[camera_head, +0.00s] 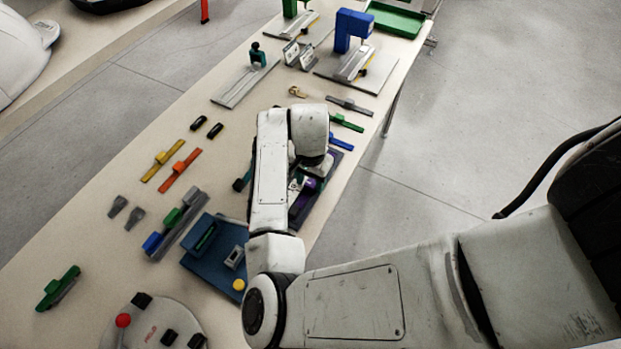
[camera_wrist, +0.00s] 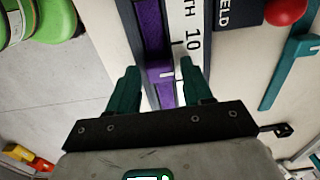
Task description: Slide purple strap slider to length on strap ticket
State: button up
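In the wrist view, a purple strap strip (camera_wrist: 151,32) runs down between my fingers, with a purple raised part (camera_wrist: 163,90) lower down. A white scale (camera_wrist: 186,22) marked "10" and "TH" lies along its right side. My gripper (camera_wrist: 160,76) has its two green fingers apart, one on each side of the purple part, with gaps visible beside it. In the head view, a bit of purple (camera_head: 310,184) shows beside my arm; my fingertips are hidden there. Small upright cards (camera_head: 291,52) stand farther back; their writing is too small to read.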

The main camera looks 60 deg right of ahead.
grip_shut()
dwell(0.3)
jog(key=shift+d+r, duration=0.1)
jog(key=shift+d, duration=1.3)
jog(key=shift+a, duration=0.2)
jog(key=shift+o, duration=0.9)
grip_release()
